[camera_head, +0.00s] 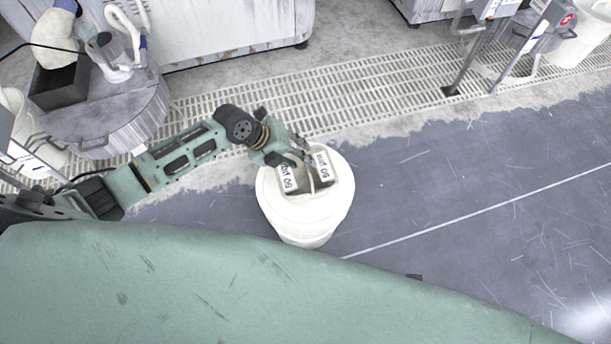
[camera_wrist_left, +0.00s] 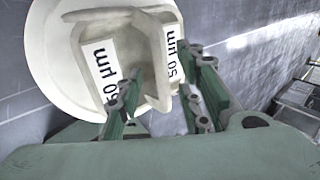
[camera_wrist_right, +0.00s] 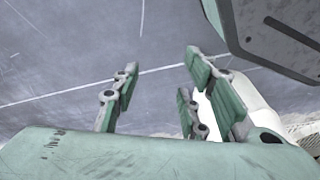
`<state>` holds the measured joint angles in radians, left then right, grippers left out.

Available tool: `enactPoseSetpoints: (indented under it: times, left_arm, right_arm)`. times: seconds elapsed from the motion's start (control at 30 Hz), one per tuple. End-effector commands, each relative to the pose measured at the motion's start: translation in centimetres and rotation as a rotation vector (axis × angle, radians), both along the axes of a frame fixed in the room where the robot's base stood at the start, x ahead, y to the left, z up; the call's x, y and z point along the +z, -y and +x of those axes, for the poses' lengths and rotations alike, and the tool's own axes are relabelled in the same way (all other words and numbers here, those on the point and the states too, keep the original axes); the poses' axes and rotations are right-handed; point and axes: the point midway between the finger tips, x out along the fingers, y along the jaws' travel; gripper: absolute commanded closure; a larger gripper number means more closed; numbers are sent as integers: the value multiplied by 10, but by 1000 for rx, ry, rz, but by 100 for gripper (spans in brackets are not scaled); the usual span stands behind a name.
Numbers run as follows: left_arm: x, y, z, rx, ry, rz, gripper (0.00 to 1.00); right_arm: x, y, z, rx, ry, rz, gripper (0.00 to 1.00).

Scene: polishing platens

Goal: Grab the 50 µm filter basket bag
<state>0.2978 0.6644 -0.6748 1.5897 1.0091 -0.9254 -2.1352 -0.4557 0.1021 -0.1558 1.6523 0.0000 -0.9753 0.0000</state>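The 50 µm filter basket bag (camera_head: 311,183) is a white basket with two "50 µm" labels, sitting in the top of a white round bucket (camera_head: 312,226) on the floor. In the left wrist view the bag (camera_wrist_left: 102,65) shows its labels and an upright pale strip like a handle (camera_wrist_left: 156,68). My left gripper (camera_head: 300,152) is over the far side of the bag. In its wrist view the left fingers (camera_wrist_left: 165,100) are apart, with the pale strip between them and a gap on the right. My right gripper (camera_wrist_right: 165,95) is open and empty, and not seen in the head view.
A grey metal drum (camera_head: 100,118) with a dark box (camera_head: 60,85) and white hoses stands at the upper left. A floor grating (camera_head: 385,90) runs behind the bucket. Machine stands (camera_head: 500,55) are at the upper right. The floor right of the bucket is clear.

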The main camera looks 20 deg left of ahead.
Motion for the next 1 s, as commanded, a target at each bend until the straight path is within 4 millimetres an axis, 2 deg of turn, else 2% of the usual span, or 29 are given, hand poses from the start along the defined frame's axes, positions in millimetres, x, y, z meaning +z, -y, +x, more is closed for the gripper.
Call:
enactPoseSetpoints:
  times: [0.07,0.2,0.5,0.87,1.0]
  left_arm:
    - [-12,10,4,1,-2,-5,66]
    - [-25,16,9,0,-1,-1,66]
    - [-28,17,11,1,0,1,67]
    - [-28,17,11,1,0,1,98]
    - [-28,17,10,1,-1,1,100]
  right_arm:
    - [5,0,3,-1,6,0,60]
    - [15,-1,8,-2,12,1,60]
    - [19,-1,8,-2,11,1,60]
    - [19,-1,8,-2,12,1,60]
    - [19,-1,9,-2,12,1,60]
